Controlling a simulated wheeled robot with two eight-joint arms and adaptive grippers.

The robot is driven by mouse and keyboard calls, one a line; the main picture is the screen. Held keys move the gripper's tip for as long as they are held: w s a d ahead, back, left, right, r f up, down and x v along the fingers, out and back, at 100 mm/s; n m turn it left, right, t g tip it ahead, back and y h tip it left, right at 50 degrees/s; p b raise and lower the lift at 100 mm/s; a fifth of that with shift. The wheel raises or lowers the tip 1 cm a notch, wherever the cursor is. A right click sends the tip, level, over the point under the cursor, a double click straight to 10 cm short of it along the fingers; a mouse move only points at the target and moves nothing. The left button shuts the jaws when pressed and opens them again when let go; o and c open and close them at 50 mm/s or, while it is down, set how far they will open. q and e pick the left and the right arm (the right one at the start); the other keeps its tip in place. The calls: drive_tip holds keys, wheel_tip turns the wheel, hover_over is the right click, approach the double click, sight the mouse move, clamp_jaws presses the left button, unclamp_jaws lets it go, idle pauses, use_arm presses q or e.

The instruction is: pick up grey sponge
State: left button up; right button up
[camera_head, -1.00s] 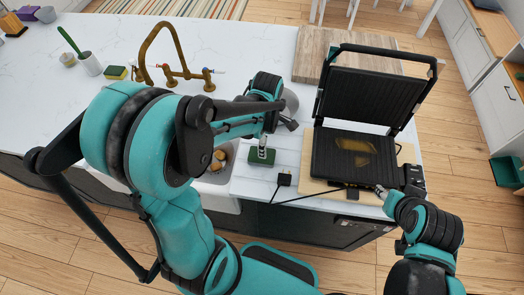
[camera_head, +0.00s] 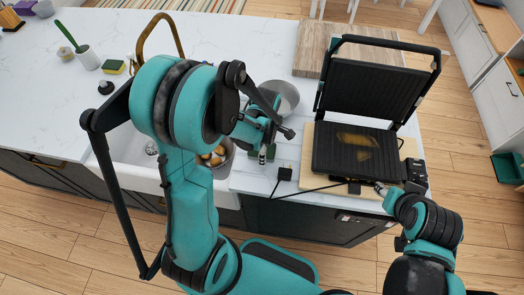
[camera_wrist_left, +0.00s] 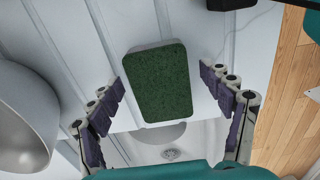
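The sponge (camera_wrist_left: 160,82) lies on the white slatted counter in the left wrist view. Its dark green face is up and a thin pale grey edge shows at its far side. My left gripper (camera_wrist_left: 166,108) is open, with its finger pads on either side of the sponge and apart from it. In the head view the left gripper (camera_head: 266,152) is over the counter right of the sink and hides most of the sponge. My right gripper (camera_head: 381,189) is by the front edge of the grill; its finger opening is too small to make out.
An open contact grill (camera_head: 352,150) stands on a board at right, its plug (camera_head: 285,173) and cord nearby. A metal bowl (camera_head: 284,96) sits behind the left gripper. A yellow-green sponge (camera_head: 113,67) lies farther left.

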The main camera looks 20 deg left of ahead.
use_arm(q)
drive_tip(key=c, duration=0.7)
drive_tip(key=shift+r, duration=0.15)
drive_tip(key=shift+r, duration=0.25)
drive_tip(key=r, duration=0.1)
drive_tip(key=r+p, duration=0.1)
drive_tip(key=r, duration=0.2)
drive_tip(key=shift+d+p, duration=0.3)
drive_tip(key=d+r, duration=0.2)
drive_tip(key=d, duration=0.1)
drive_tip(key=s+d+r+p, duration=0.1)
drive_tip(key=d+r, duration=0.1)
drive_tip(key=d, duration=0.2)
drive_tip(key=d+r, duration=0.2)
drive_tip(key=d, duration=0.2)
drive_tip(key=shift+s+r+p, duration=0.1)
drive_tip(key=shift+s+p, duration=0.05)
drive_tip(key=shift+p, duration=0.15)
